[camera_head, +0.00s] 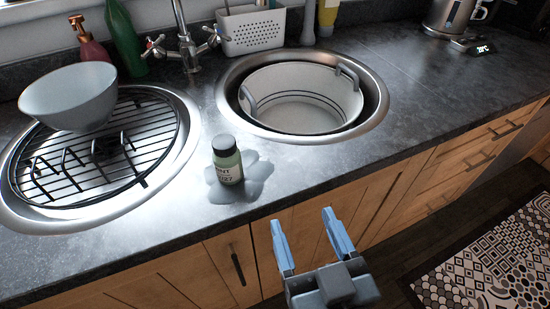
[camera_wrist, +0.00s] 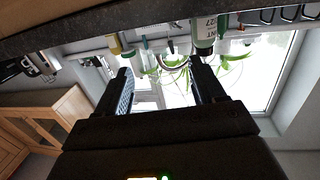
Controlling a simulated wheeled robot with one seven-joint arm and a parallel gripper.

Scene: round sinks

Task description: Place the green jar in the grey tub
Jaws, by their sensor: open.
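The green jar (camera_head: 227,160) has a dark lid and a pale label. It stands upright on the dark counter between the two round sinks, beside a small wet patch. It also shows upside down in the wrist view (camera_wrist: 204,36), near the upper end of one finger. The grey tub (camera_head: 300,98) is round with two grey handles and dark stripes. It sits in the right sink, and its inside looks empty. My gripper (camera_head: 307,230) is open and empty, in front of the counter edge and to the right of the jar. It also shows in the wrist view (camera_wrist: 160,75).
The left sink holds a black rack (camera_head: 95,160) with a pale bowl (camera_head: 70,97) on it. A tap (camera_head: 186,50) stands between the sinks at the back. A white basket (camera_head: 251,30) and bottles line the wall.

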